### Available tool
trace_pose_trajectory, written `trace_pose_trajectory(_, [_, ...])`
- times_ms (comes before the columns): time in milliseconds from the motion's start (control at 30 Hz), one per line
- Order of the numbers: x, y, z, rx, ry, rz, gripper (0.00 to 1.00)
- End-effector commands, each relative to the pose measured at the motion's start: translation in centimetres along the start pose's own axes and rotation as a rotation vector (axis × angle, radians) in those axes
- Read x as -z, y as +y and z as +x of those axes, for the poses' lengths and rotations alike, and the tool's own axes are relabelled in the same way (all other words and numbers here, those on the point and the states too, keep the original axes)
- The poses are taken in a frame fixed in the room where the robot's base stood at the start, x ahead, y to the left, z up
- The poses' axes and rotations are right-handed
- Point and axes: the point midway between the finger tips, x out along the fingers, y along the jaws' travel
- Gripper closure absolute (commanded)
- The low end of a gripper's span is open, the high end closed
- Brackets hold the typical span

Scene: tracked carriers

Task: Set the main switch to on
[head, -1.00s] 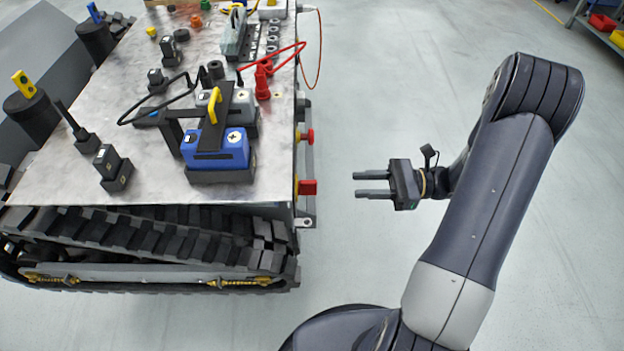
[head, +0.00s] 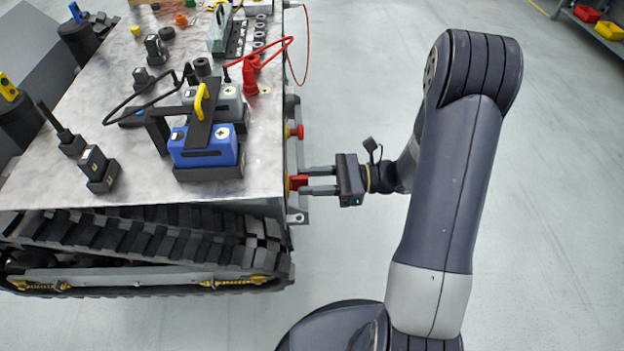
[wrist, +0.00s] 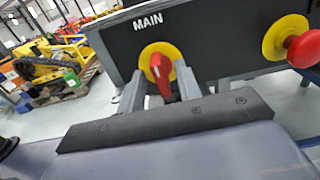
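The main switch is a red handle (head: 298,181) on the side of the tracked carrier, near its front corner. In the wrist view the red handle (wrist: 160,70) stands nearly upright, slightly tilted, on a yellow disc (wrist: 150,52) below the white word MAIN. My gripper (head: 307,180) is at the handle, its fingers pointing left toward the panel. In the wrist view its two fingers (wrist: 160,80) are open, one on each side of the handle, with gaps visible. The handle's lower end is partly hidden by my gripper.
A red mushroom button (wrist: 303,48) on a yellow disc sits to the right on the same panel. The carrier's deck (head: 235,192) holds a blue battery (head: 205,155), cables and small blocks. A track (head: 150,240) runs below the deck.

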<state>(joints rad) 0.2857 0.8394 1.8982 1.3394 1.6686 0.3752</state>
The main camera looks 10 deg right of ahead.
Motion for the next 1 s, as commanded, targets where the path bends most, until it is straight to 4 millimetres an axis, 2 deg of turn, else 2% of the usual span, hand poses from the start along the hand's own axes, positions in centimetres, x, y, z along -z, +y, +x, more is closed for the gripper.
trace_pose_trajectory(67, [0.00, 0.00, -0.01, 0.000, 0.000, 0.000, 0.72])
trace_pose_trajectory(400, [0.00, 0.00, -0.02, 0.000, 0.000, 0.000, 1.00])
trace_pose_trajectory(767, [-0.10, -0.01, -0.03, -0.001, 0.000, 0.016, 1.00])
trace_pose_trajectory(1000, [-0.41, -0.05, -0.02, 0.000, 0.000, 0.116, 1.00])
